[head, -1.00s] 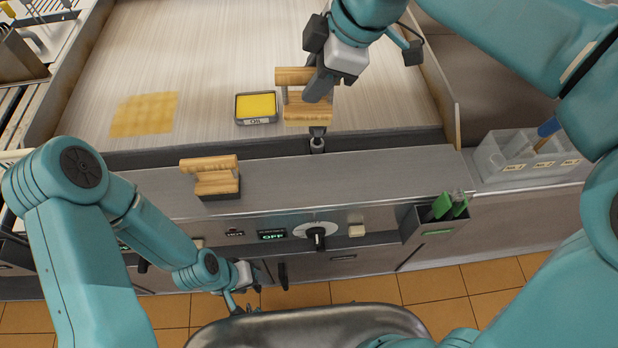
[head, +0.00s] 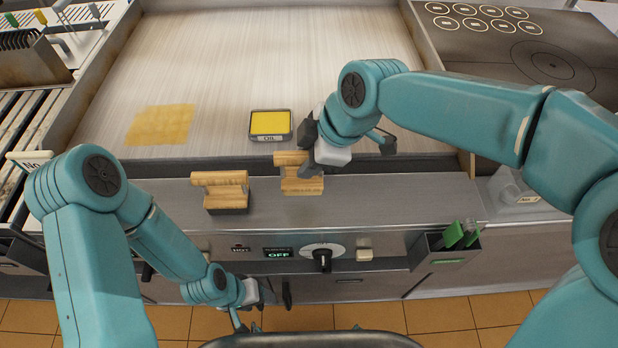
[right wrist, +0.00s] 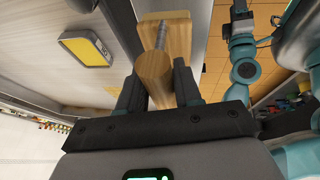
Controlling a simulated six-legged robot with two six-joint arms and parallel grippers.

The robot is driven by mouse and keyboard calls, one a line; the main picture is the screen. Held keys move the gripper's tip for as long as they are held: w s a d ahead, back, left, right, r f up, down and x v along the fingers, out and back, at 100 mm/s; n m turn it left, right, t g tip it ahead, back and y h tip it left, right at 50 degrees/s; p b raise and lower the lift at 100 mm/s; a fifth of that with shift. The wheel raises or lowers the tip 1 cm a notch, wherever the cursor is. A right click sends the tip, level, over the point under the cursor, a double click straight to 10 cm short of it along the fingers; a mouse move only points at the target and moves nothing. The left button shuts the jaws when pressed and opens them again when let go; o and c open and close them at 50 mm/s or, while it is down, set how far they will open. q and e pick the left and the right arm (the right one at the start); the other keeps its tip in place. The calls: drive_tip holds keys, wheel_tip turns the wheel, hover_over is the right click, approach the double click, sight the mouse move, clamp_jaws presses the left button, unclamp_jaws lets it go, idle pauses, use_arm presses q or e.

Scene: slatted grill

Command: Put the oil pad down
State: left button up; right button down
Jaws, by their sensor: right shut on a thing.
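The oil pad (head: 301,186), a wooden block with a wooden handle, is in my right gripper (head: 308,160). The gripper is shut on its handle, at the grey front ledge in the head view. The right wrist view shows the pad (right wrist: 178,35) between the two dark fingers (right wrist: 160,88). I cannot tell whether its underside touches the ledge. A yellow oil tray (head: 270,138) labelled OIL lies on the griddle plate just behind it. My left gripper (head: 258,293) hangs low in front of the cabinet; its finger opening is too small to make out.
A second wooden-handled block with a dark base (head: 226,210) stands on the front ledge (head: 400,197) to the left. A yellowish oiled patch (head: 161,125) is on the griddle plate (head: 270,50). A bin with green-handled things (head: 445,250) hangs at the front right. The ledge right of the pad is clear.

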sight(312, 179)
drive_tip(key=shift+d+f, duration=0.2)
drive_tip(key=shift+f, duration=0.9)
wheel_tip(312, 179, down, 4)
drive_tip(key=shift+f, duration=0.25)
drive_tip(key=shift+a, duration=0.1)
drive_tip(key=c, duration=0.8)
unclamp_jaws()
drive_tip(key=shift+f, duration=0.1)
